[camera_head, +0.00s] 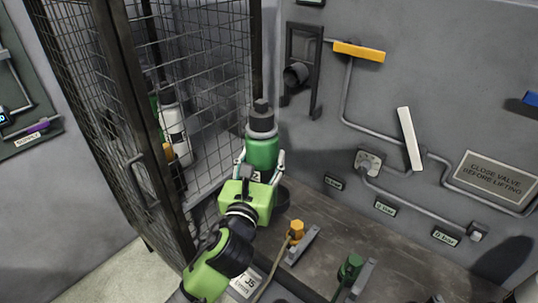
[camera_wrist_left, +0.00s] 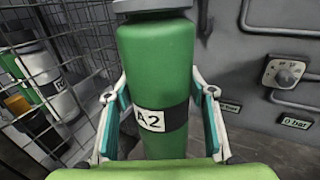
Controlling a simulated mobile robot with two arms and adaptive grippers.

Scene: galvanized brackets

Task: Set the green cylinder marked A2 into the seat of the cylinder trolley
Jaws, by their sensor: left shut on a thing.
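The green cylinder marked A2 (camera_head: 262,153) stands upright in the head view, with a grey collar and dark cap on top. It fills the middle of the left wrist view (camera_wrist_left: 157,70), where its A2 label and dark band face me. My left gripper (camera_head: 261,163) is shut around its body, one finger on each side, as the left wrist view also shows (camera_wrist_left: 160,110). The cylinder's lower end is hidden behind my gripper and wrist, so I cannot tell what it rests on. I cannot make out the trolley's seat. My right gripper is not in view.
A wire-mesh cage (camera_head: 205,75) stands close on the left, with a white cylinder (camera_head: 174,132) inside. Orange (camera_head: 296,230) and green (camera_head: 350,267) fittings stand low in front of the wall. Pipes, a yellow lever (camera_head: 359,52) and a white lever (camera_head: 410,138) are on the grey wall.

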